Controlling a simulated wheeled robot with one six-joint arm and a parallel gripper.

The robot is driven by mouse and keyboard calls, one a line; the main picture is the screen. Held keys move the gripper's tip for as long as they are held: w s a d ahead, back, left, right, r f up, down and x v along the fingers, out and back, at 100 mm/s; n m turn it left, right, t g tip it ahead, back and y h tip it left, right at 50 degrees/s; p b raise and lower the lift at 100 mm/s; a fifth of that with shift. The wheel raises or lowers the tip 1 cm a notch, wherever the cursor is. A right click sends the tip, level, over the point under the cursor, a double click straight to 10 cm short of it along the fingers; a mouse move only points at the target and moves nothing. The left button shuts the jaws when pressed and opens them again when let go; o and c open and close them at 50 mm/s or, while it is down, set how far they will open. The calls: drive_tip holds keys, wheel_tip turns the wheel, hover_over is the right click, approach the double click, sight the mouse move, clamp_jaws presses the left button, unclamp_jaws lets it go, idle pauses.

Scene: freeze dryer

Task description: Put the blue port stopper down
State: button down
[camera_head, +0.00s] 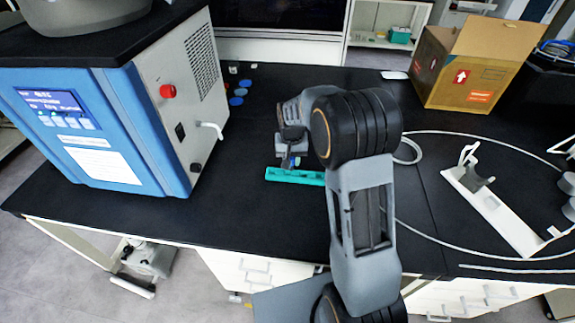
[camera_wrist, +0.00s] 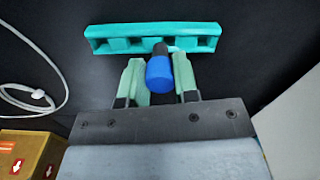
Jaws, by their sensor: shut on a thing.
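The blue port stopper (camera_wrist: 159,74) is between the two green fingers of my gripper (camera_wrist: 157,82) in the wrist view. Its dark end points toward a teal rack (camera_wrist: 112,45) with several square openings. The dark end overlaps the rack's near edge in the picture; I cannot tell whether it touches. In the head view my gripper (camera_head: 289,160) is just above the teal rack (camera_head: 295,175) on the black bench, with the stopper small and partly hidden there.
The blue freeze dryer (camera_head: 90,125) stands left, with a white side valve (camera_head: 210,128). Blue round pieces (camera_head: 237,100) lie behind it on the bench. A cardboard box (camera_head: 462,65), a white stand (camera_head: 500,210) and a looped white tube (camera_head: 480,138) are at right. Bench left of the rack is clear.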

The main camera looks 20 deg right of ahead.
drive_tip(key=w+f, duration=0.3)
drive_tip(key=f, duration=0.1)
drive_tip(key=shift+w+f+p, duration=0.35)
drive_tip(key=shift+f+p, duration=0.45)
drive_tip(key=shift+f, duration=1.1)
drive_tip(key=shift+f, duration=0.15)
drive_tip(key=c, duration=0.9)
unclamp_jaws()
wheel_tip(320, 180, up, 12)
drive_tip(key=b, duration=0.2)
drive_tip(key=s+r+n+t, duration=0.1)
drive_tip(key=s+r+t, duration=0.1)
drive_tip(key=s+r, duration=0.85)
drive_tip(key=shift+s+f+n+t, duration=0.25)
drive_tip(key=shift+s+t, duration=0.1)
drive_tip(key=shift+s, duration=2.15)
drive_tip(key=shift+s+f+n+t, duration=0.15)
drive_tip(key=shift+s+n+t, duration=0.15)
drive_tip(key=shift+s, duration=2.15)
drive_tip(key=shift+s+f+n+t, duration=0.25)
drive_tip(key=shift+s+t, duration=0.1)
drive_tip(key=shift+s, duration=2.15)
